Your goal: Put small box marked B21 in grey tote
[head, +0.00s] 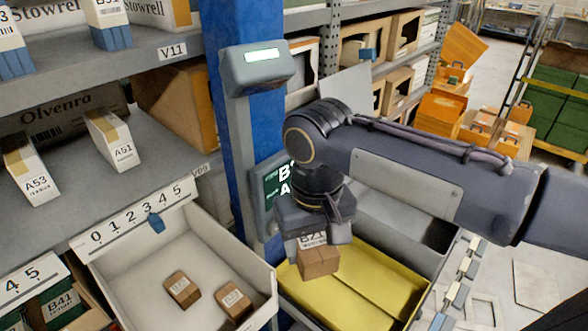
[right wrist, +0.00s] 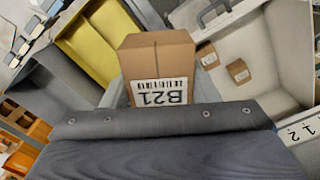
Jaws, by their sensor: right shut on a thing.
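My right gripper (head: 312,238) points down and is shut on the small brown box marked B21 (head: 318,262). In the right wrist view the box (right wrist: 157,70) shows its white label upside down, and the jaws hide its lower part. The box is held in the air over the near yellow tote (head: 375,262), by its left side. A grey tote (head: 390,207) lies behind the yellow one, partly hidden by my right arm; it also shows at the left of the right wrist view (right wrist: 62,75). My left gripper is not in view.
A pale bin (head: 130,262) with two small brown boxes (head: 182,289) stands left of the yellow tote. A blue rack post (head: 245,150) with a display unit (head: 257,67) rises just behind. Shelves with cartons fill the left. Orange bins (head: 440,107) stand farther back.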

